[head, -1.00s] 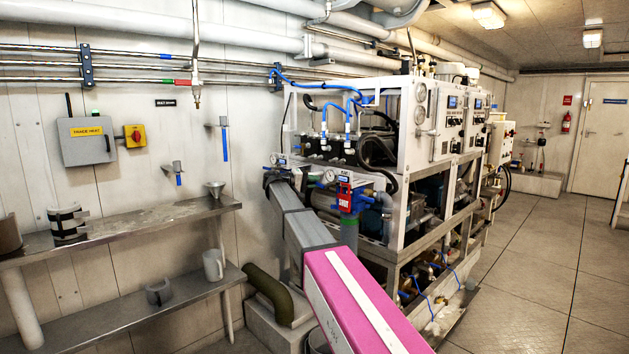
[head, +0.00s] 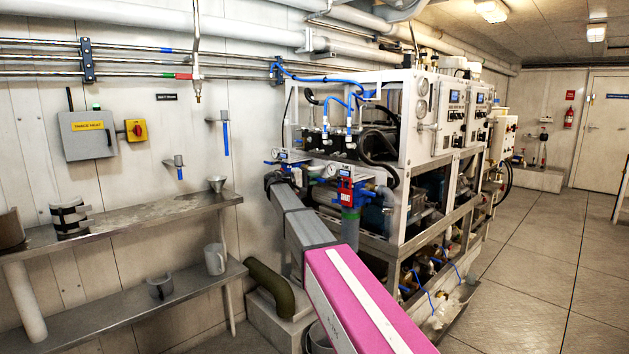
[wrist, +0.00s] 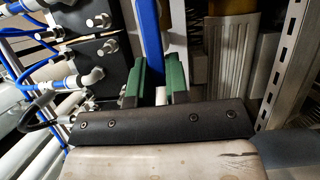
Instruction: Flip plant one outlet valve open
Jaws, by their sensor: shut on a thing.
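In the wrist view, my gripper (wrist: 155,72) has its two green fingers closed on either side of a long blue lever (wrist: 151,40). The lever runs up between the fingers; its far end and the valve body are not clear. In the head view, my arm reaches to the front left of the white watermaker frame (head: 397,205), and the gripper's contact there is too small to make out. A blue handle (head: 272,162) shows just above the arm's end. A blue valve block with a red tag (head: 345,190) sits just right of the arm, beside a gauge (head: 331,170).
Steel shelves (head: 140,215) with mugs and a funnel line the left wall. An olive pipe elbow (head: 270,288) stands below the arm. Blue hoses (head: 349,108) and white fittings crowd the rack close by. The floor (head: 530,250) at the right is clear.

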